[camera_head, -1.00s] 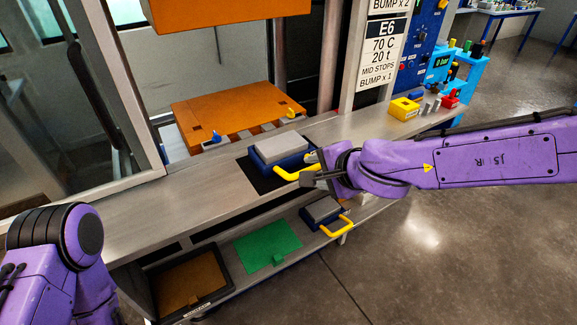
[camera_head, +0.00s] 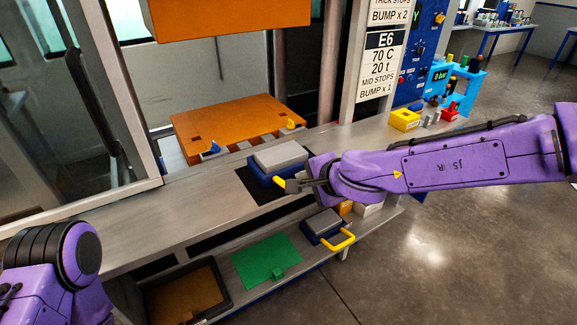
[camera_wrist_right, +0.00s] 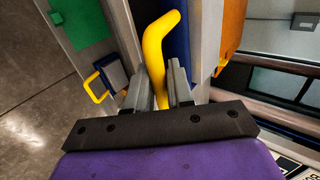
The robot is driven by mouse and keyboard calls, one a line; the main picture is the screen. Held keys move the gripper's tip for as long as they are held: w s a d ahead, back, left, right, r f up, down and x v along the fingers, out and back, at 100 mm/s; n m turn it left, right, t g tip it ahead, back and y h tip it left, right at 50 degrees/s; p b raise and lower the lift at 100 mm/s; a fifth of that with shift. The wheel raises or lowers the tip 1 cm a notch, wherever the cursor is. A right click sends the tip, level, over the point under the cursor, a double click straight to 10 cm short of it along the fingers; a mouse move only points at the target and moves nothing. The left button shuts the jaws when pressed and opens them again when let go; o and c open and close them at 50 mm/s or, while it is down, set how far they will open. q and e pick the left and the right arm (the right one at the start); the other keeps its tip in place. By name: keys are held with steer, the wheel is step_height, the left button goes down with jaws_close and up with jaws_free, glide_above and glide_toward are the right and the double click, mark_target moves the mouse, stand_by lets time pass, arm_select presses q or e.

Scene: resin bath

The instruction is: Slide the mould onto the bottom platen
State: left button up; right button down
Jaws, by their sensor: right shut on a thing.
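The mould (camera_head: 280,157) is a blue block with a grey top and a yellow handle (camera_head: 279,182). It sits on a dark mat (camera_head: 252,186) on the steel bench, in front of the orange bottom platen (camera_head: 240,118). My right gripper (camera_head: 302,186) is shut on the handle and, with its wrist, hides part of it. In the right wrist view the yellow handle (camera_wrist_right: 153,55) stands between the two grey fingers (camera_wrist_right: 158,88). The bottom platen's top is bare. My left arm shows at lower left, but its gripper is out of view.
The orange upper platen (camera_head: 230,14) hangs above with an open gap. A blue piece (camera_head: 212,149) and a yellow piece (camera_head: 290,124) stand at the bottom platen's front corners. A second mould (camera_head: 324,224) and a green sheet (camera_head: 266,258) lie on the lower shelf.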

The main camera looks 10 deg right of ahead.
mark_target(289, 160)
steer(key=w, duration=0.1)
steer(key=w+a+p, duration=0.1)
steer(key=w, duration=0.1)
steer(key=w+p, duration=0.1)
steer(key=shift+w+a+r, duration=0.15)
steer(key=shift+w+a, duration=0.05)
steer(key=shift+a, duration=0.05)
steer(key=shift+w+a+r+p, duration=0.1)
steer(key=shift+w+a+p, duration=0.15)
steer(key=shift+w+p, duration=0.3)
steer(key=shift+w+a+p, duration=0.3)
steer(key=shift+w, duration=0.65)
steer(key=shift+w+a+f, duration=0.15)
steer(key=shift+w+f, duration=0.05)
steer(key=shift+w, duration=0.1)
